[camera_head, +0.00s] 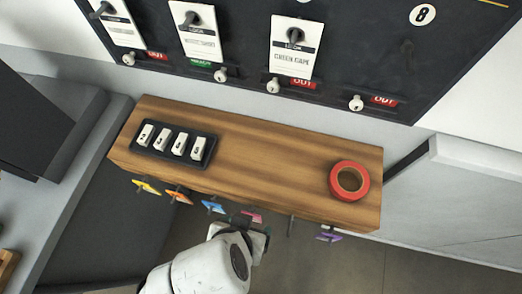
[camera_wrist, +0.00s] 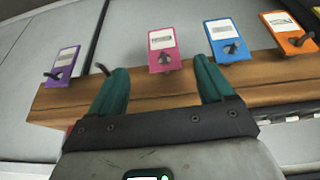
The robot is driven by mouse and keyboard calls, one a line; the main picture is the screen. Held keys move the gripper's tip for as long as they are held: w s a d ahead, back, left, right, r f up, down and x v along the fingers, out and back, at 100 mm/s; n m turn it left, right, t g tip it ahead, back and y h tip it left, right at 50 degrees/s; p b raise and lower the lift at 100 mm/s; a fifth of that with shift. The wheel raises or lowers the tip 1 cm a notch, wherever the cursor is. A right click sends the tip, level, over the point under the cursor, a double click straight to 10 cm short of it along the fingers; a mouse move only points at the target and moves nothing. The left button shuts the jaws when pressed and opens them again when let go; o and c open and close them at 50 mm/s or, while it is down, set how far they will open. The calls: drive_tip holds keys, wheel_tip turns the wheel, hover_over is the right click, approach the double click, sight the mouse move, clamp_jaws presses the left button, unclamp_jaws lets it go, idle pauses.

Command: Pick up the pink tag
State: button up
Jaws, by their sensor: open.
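The pink tag (camera_wrist: 163,55) hangs on a dark peg on the front face of the wooden shelf, with a white label on it. In the head view the pink tag (camera_head: 253,217) shows just beyond my gripper, partly hidden by it. My gripper (camera_wrist: 160,68) is open, its two teal fingers apart on either side of the tag's place in the wrist view. Nothing is held between them. In the head view my gripper (camera_head: 243,229) is close in front of the shelf's front edge.
A blue tag (camera_wrist: 230,40) hangs beside the pink one, with an orange tag (camera_wrist: 290,32) past it. An empty peg (camera_head: 291,226) and a purple tag (camera_head: 328,235) are on the other side. Red tape (camera_head: 362,184) and a black tray (camera_head: 170,155) sit on the wooden shelf (camera_head: 265,160).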

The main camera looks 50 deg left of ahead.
drive_tip(key=x, duration=0.5)
drive_tip(key=shift+f, duration=0.1)
drive_tip(key=shift+x, duration=2.7)
drive_tip(key=shift+a, duration=0.2)
drive_tip(key=c, duration=1.1)
drive_tip(key=shift+s+r, duration=0.1)
drive_tip(key=shift+r, duration=0.25)
drive_tip(key=s+d+b, duration=0.1)
drive_tip(key=s+d, duration=0.3)
drive_tip(key=s, duration=0.4)
drive_tip(key=s+d+b, duration=0.1)
drive_tip(key=s+d, duration=0.3)
drive_tip(key=s, duration=0.3)
drive_tip(key=shift+s+d, duration=0.15)
drive_tip(key=shift+s, duration=0.25)
